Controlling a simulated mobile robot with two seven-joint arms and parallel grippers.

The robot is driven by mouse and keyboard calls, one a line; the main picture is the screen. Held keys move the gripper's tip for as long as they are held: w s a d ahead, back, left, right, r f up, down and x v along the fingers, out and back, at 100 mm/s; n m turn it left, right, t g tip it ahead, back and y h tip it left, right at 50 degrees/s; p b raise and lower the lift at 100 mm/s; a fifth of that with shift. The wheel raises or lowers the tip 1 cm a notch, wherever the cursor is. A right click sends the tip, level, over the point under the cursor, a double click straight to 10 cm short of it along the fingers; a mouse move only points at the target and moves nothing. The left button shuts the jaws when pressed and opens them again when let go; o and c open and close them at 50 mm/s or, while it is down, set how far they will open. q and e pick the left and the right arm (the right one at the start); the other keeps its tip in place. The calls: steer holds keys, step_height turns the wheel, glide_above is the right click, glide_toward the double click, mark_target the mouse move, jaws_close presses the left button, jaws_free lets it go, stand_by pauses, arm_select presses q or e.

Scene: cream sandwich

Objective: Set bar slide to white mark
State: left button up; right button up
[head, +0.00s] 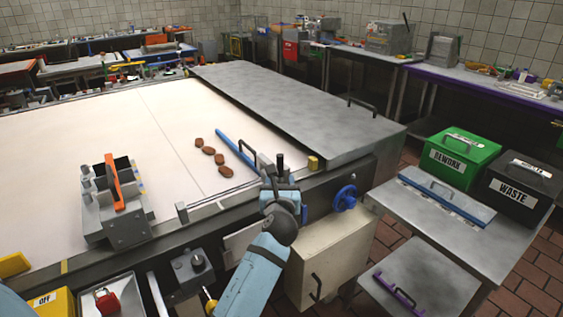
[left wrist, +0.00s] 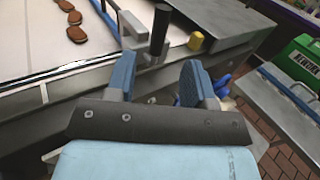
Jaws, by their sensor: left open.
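The blue bar (head: 236,152) lies slantwise over the white belt, its near end by the front rail. The post (left wrist: 160,32) also shows in the left wrist view, just beyond my fingertips. My left gripper (head: 283,181) is open over the front rail, its blue fingers (left wrist: 157,82) apart with nothing held between them. A small white mark (left wrist: 44,93) shows on the rail at left in the wrist view. My right gripper is out of view.
Several brown biscuits (head: 208,150) lie left of the bar. A grey cover (head: 300,110) and a yellow block (head: 313,163) are to the right. A blue hand knob (head: 344,198) sits below the rail. A grey device with an orange handle (head: 115,182) stands left.

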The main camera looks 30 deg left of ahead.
mark_target(280, 165)
arm_select(q)
steer(key=x, duration=1.1)
steer(key=shift+w+a+b, duration=0.2)
steer(key=shift+w+b, duration=0.1)
steer(key=shift+c, duration=0.3)
steer(key=shift+s, duration=0.1)
jaws_close()
